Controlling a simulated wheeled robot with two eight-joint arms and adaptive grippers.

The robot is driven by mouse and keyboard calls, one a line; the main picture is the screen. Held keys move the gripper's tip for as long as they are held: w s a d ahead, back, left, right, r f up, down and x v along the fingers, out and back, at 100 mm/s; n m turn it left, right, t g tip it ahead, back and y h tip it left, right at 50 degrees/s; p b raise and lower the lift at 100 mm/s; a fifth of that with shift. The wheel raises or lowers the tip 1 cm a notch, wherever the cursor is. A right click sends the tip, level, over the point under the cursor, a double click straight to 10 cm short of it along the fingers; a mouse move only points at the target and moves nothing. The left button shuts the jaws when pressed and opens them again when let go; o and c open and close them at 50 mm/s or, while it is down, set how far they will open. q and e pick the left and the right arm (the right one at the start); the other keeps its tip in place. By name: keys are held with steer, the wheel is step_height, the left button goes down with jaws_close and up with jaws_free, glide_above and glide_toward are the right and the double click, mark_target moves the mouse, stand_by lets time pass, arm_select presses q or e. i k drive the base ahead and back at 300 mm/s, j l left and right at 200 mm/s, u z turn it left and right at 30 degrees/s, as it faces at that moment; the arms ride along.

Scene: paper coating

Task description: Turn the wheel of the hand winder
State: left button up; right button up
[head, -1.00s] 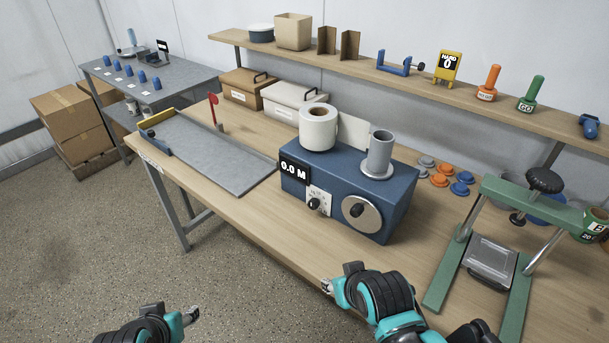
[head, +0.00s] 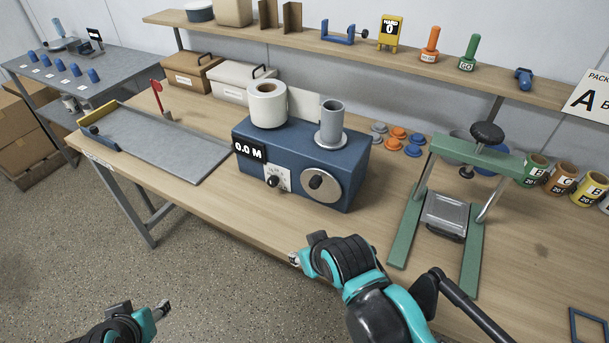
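The hand winder is a blue box (head: 262,187) on the table, with a display reading 0.0 M. Its wheel (head: 332,188), a silver disc with a black knob (head: 316,182), is on the front face at the right. A white roll (head: 268,106) and a grey upright cylinder (head: 331,124) stand on top. My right gripper (head: 295,259) is at the table's front edge, in front of and below the wheel, apart from it. My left gripper (head: 163,309) is low at the left, over the floor. Both finger gaps are too small to make out.
A green press frame (head: 407,225) stands right of the winder, near my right arm. A grey tray (head: 165,142) lies to the left. Orange and grey caps (head: 398,133) lie behind right. Bare tabletop lies between the winder and the front edge.

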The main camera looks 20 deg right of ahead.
mark_target(318, 184)
steer(key=k+j+z, duration=0.15)
steer(key=z, duration=0.25)
steer(key=k+j+z, duration=0.2)
steer(key=z, duration=0.15)
steer(key=k+j+z, duration=0.25)
steer(key=z, duration=0.15)
